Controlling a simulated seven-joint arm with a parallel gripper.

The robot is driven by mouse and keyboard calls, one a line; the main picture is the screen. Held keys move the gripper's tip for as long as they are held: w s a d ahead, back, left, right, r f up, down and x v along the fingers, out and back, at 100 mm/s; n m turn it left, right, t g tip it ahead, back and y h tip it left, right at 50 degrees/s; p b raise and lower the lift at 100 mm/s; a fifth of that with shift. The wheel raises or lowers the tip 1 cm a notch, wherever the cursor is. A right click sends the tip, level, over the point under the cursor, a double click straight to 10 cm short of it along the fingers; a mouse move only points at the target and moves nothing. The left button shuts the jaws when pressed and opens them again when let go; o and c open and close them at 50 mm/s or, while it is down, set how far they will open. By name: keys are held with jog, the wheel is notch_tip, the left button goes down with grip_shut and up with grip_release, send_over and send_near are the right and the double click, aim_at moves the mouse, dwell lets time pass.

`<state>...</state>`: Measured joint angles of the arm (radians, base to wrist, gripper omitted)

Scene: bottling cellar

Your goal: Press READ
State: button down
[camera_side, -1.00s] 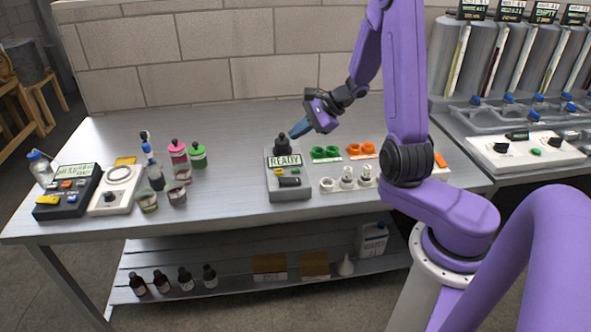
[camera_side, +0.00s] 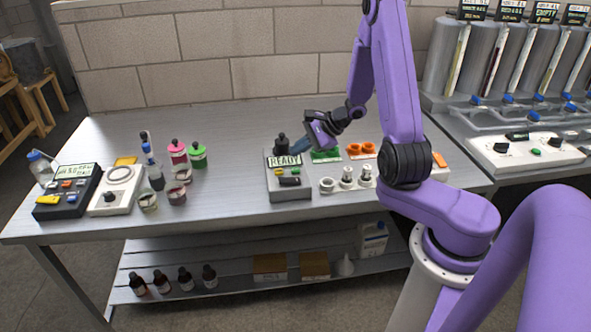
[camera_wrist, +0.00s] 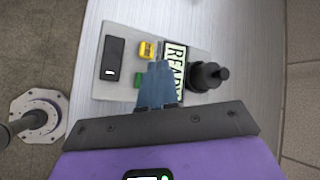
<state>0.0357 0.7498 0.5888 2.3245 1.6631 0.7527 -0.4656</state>
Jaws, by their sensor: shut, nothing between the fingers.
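A grey instrument (camera_side: 288,192) stands on the steel bench, with a display (camera_side: 284,161) reading READY. It also shows in the wrist view (camera_wrist: 104,87), with a yellow button (camera_wrist: 147,50), a green button (camera_wrist: 138,80), a black panel part (camera_wrist: 113,58) and a black knob-like top (camera_wrist: 208,75). The yellow button's marking is too small to read. My gripper (camera_side: 297,147) is shut and empty, its blue fingers slanting down just above the instrument. In the wrist view its fingertips (camera_wrist: 158,66) appear beside the yellow button and cover part of the display; contact cannot be told.
Green rings (camera_side: 325,155), orange rings (camera_side: 361,150) and small white-topped pieces (camera_side: 346,176) lie right of the instrument. Bottles and cups (camera_side: 177,197), a white plate device (camera_side: 114,189) and a dark meter (camera_side: 67,192) stand left. Bare bench lies between.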

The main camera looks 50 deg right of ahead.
aim_at(299, 170)
jog(key=shift+f, duration=1.55)
jog(key=shift+f, duration=0.25)
dwell(0.8)
jog(key=shift+f, duration=0.2)
jog(key=shift+f, duration=0.45)
dwell(0.7)
jog(key=shift+r, duration=0.9)
jog(key=shift+r, duration=0.1)
jog(key=shift+r, duration=2.4)
